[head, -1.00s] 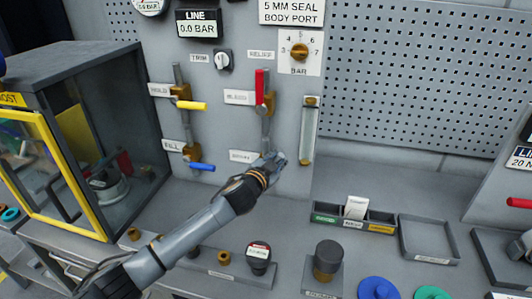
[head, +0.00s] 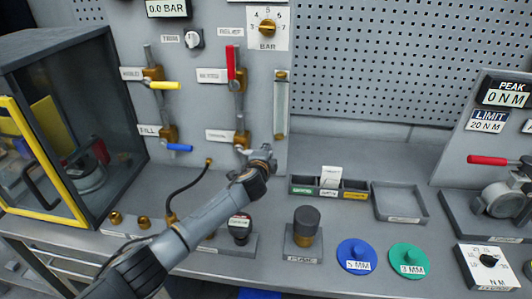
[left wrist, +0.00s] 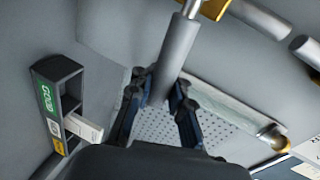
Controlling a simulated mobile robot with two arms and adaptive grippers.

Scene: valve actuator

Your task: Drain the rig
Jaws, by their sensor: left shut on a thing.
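The drain valve (head: 241,138) is a brass valve low on the grey panel. Its label is partly legible. My left gripper (head: 263,153) is just right of it. In the left wrist view, my fingers (left wrist: 160,84) are closed around a grey bar (left wrist: 176,48) that runs up toward a brass body; it looks like the drain handle. The bleed valve's red handle (head: 231,62) points up. The hold valve's yellow handle (head: 164,86) and fill valve's blue handle (head: 179,147) point right. The line gauge (head: 167,8) reads 0.0 BAR. My right gripper is out of view.
A sight tube (head: 281,105) is mounted right of the valves. A yellow-framed cabinet (head: 70,60) stands left. A black hose (head: 188,186) rises behind my left arm.

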